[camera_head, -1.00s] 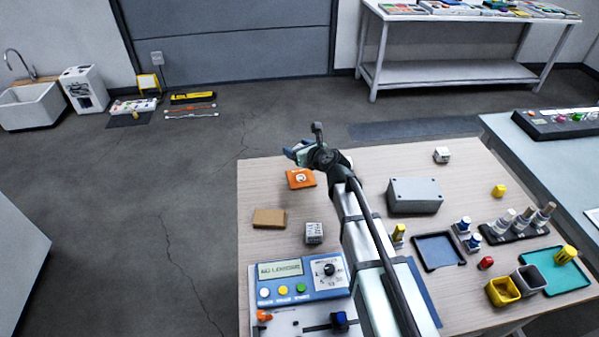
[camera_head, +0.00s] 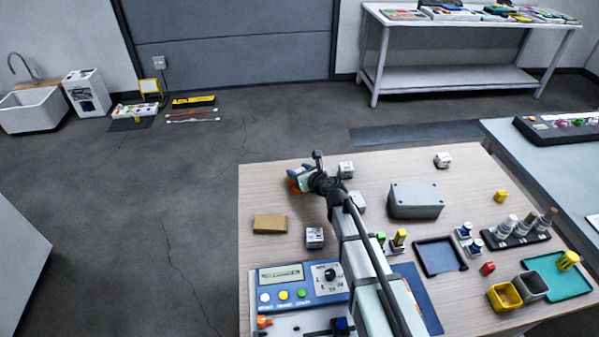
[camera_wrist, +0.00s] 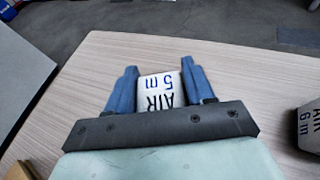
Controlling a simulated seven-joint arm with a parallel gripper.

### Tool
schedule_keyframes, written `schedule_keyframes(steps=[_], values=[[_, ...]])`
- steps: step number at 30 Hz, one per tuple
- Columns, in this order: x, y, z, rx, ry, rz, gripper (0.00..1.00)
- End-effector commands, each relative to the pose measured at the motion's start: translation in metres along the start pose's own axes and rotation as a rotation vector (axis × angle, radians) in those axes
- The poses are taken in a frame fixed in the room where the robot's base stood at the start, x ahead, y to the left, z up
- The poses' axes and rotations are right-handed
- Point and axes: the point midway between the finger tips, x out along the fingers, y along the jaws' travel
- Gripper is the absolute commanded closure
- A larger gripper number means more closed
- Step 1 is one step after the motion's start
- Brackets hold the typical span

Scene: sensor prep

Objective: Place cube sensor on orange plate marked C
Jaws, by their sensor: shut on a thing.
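A white cube sensor (camera_wrist: 160,92) printed "AIR 5 m" is held between the blue fingers of my gripper (camera_wrist: 157,88) in the wrist view. In the head view my gripper (camera_head: 300,177) is at the far left part of the wooden table, over the orange plate (camera_head: 293,186). Only a sliver of the plate shows there; its mark is hidden. The plate does not show in the wrist view. I cannot tell whether the cube touches the plate.
Another cube (camera_wrist: 309,124), printed "AIR 6 m", stands to the right in the wrist view. Other white cubes (camera_head: 345,170) (camera_head: 314,238) stand on the table. A brown block (camera_head: 270,224), a grey box (camera_head: 415,200) and a blue control panel (camera_head: 300,283) are nearby.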

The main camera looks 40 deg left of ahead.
Motion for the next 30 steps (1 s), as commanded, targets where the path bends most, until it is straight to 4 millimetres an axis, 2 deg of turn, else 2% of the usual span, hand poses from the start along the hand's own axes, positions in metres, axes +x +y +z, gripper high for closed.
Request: schedule_keyframes(steps=[1, 2, 13, 23, 30], values=[[0.000, 0.000, -0.001, -0.001, 0.001, 0.000, 0.83], [0.000, 0.000, -0.001, -0.002, 0.002, 0.000, 0.45], [0.000, 0.000, 0.000, -0.001, 0.001, 0.000, 0.09], [-0.002, 0.000, 0.000, -0.001, 0.001, 0.000, 0.08], [-0.020, 0.001, 0.000, -0.001, 0.000, 0.000, 0.08]])
